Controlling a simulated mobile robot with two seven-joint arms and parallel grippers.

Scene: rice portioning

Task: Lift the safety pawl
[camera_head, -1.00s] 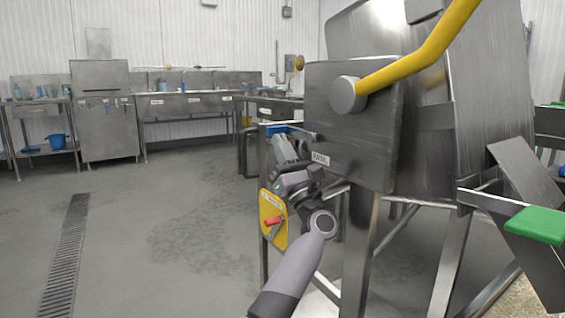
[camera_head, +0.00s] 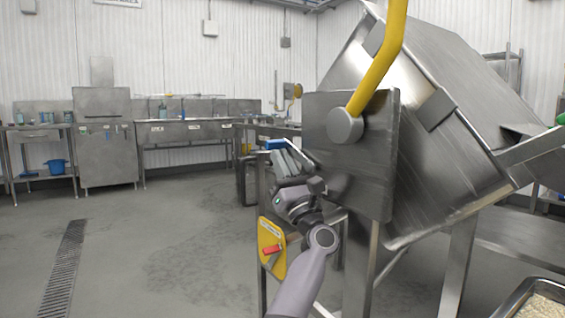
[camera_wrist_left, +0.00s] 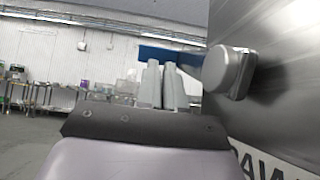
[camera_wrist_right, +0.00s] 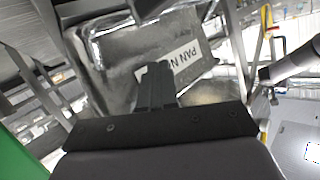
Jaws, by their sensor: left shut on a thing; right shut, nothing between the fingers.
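The blue safety pawl (camera_head: 276,144) is at the left edge of the steel side plate (camera_head: 365,170). My left gripper (camera_head: 285,157) is shut on it. In the left wrist view the blue pawl (camera_wrist_left: 172,55) runs across the fingertips (camera_wrist_left: 164,72), beside a grey rounded boss (camera_wrist_left: 229,72); the grip contact is partly hidden. My right gripper (camera_wrist_right: 156,75) shows only in the right wrist view, shut and empty, before a steel surface with a "PAN" label (camera_wrist_right: 172,69).
The steel pan (camera_head: 440,150) leans steeply to the right. A yellow lever (camera_head: 380,60) rises from the plate's hub. A tray of rice (camera_head: 535,290) is at lower right. Floor at left is clear.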

